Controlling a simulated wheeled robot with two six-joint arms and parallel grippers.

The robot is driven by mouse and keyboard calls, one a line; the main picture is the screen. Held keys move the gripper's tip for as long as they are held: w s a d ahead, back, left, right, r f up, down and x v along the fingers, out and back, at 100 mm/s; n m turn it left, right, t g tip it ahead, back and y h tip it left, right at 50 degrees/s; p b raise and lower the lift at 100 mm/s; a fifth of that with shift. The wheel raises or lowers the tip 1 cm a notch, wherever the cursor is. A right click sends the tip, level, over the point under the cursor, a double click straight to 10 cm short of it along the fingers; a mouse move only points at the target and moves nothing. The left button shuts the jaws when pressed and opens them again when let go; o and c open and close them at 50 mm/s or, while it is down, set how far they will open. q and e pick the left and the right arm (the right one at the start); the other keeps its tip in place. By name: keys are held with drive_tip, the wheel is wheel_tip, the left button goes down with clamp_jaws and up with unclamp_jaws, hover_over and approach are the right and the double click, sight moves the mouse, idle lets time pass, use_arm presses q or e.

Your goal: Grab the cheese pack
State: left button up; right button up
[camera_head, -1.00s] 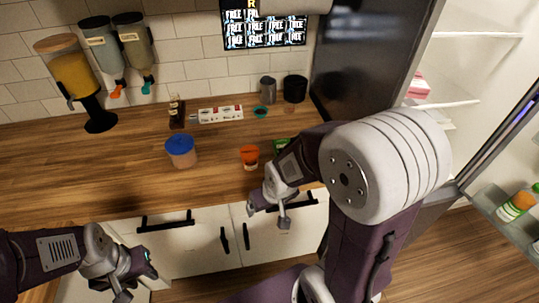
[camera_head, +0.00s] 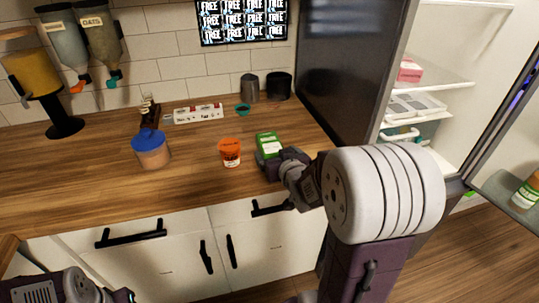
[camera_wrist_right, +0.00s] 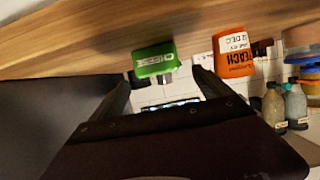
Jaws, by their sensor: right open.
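The green cheese pack (camera_head: 268,144) stands on the wooden counter, right of an orange tub. In the right wrist view the cheese pack (camera_wrist_right: 156,60) shows its label beyond the fingertips, roughly in line with the gap between them. My right gripper (camera_head: 272,163) is right at the near side of the pack and partly covers its lower part. In the right wrist view my right gripper (camera_wrist_right: 165,79) has its two fingers spread, with nothing held. Whether the fingers touch the pack is unclear. My left gripper (camera_head: 128,296) only just shows at the bottom left edge; its jaws cannot be made out.
The orange tub (camera_head: 229,152) stands close left of the pack, and a blue-lidded jar (camera_head: 151,149) farther left. Dark canisters (camera_head: 278,86) stand at the back. The dark fridge side (camera_head: 347,75) bounds the counter at right. The counter's left front is clear.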

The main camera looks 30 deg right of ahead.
sight(273, 150)
drive_tip(key=x, duration=0.3)
drive_tip(key=shift+w+f, duration=0.15)
drive_tip(key=shift+w, duration=0.05)
drive_tip(key=x, duration=0.5)
drive_tip(key=shift+w+d+f, duration=0.15)
drive_tip(key=shift+w+f, duration=0.1)
drive_tip(key=shift+s+r, duration=0.1)
drive_tip(key=c, duration=1.7)
drive_tip(key=shift+r, duration=0.1)
drive_tip(key=shift+c, duration=0.2)
drive_tip(key=r, duration=0.1)
drive_tip(key=r+p, duration=0.1)
drive_tip(key=r, duration=0.2)
drive_tip(key=shift+d+r+p, duration=0.3)
drive_tip(key=shift+d+r, duration=0.1)
drive_tip(key=s+d+r+p, duration=0.2)
drive_tip(key=d+r+p, duration=0.2)
drive_tip(key=d, duration=0.6)
wheel_tip(273, 150, up, 2)
drive_tip(key=shift+d+p, duration=0.35)
